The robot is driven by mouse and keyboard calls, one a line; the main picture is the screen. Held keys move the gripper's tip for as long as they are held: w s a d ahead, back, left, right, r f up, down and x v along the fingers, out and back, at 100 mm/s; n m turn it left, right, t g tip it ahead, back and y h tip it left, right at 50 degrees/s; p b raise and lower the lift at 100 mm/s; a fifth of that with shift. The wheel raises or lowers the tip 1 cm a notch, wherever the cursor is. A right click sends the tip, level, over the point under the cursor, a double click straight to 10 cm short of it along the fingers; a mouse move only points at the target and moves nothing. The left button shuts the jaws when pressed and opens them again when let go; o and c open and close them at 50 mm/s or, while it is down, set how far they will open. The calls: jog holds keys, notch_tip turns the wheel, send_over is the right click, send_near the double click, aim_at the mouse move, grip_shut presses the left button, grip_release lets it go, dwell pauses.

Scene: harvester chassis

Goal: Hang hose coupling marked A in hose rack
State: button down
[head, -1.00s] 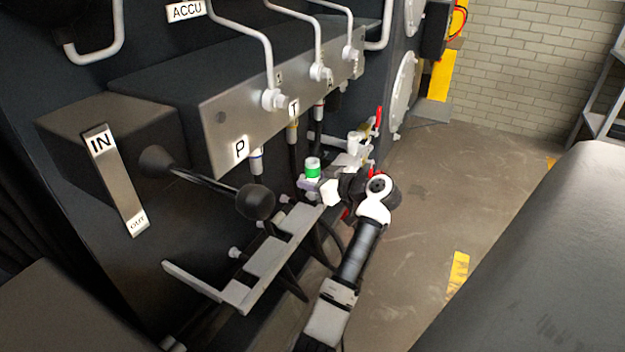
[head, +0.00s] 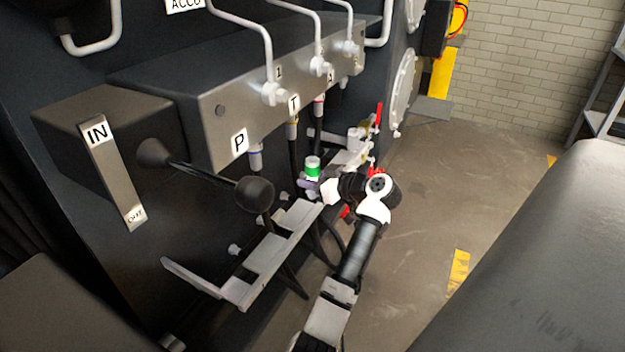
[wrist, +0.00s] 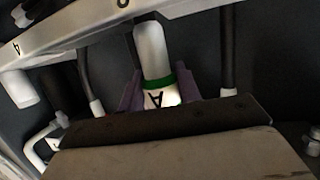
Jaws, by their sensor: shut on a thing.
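The hose coupling marked A (wrist: 160,88) is white with a green band, and its A label faces the wrist camera. It also shows in the head view (head: 312,168), standing roughly upright. My gripper (head: 314,185) is shut on it; purple fingers flank it in the wrist view (wrist: 160,95). The hose rack (head: 268,258) is a pale notched bracket low on the chassis in the head view, with its far end close to my gripper.
A grey block with P, T and A ports (head: 215,140) overhangs the rack, with hoses beneath. A black-knobbed lever (head: 255,195) sticks out above the rack's near part. A red-handled valve (head: 378,118) lies beyond my gripper.

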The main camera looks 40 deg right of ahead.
aim_at(313, 195)
dwell(0.5)
jog(key=shift+f+b, duration=1.95)
jog(key=shift+f, duration=0.45)
jog(key=c, duration=1.2)
grip_release()
jog(key=o, duration=0.3)
jog(key=shift+f, duration=0.1)
jog(key=shift+s+f, duration=0.1)
jog(key=shift+f, duration=0.05)
jog(key=v, duration=1.4)
jog(key=shift+r, duration=0.35)
jog(key=shift+d, duration=0.1)
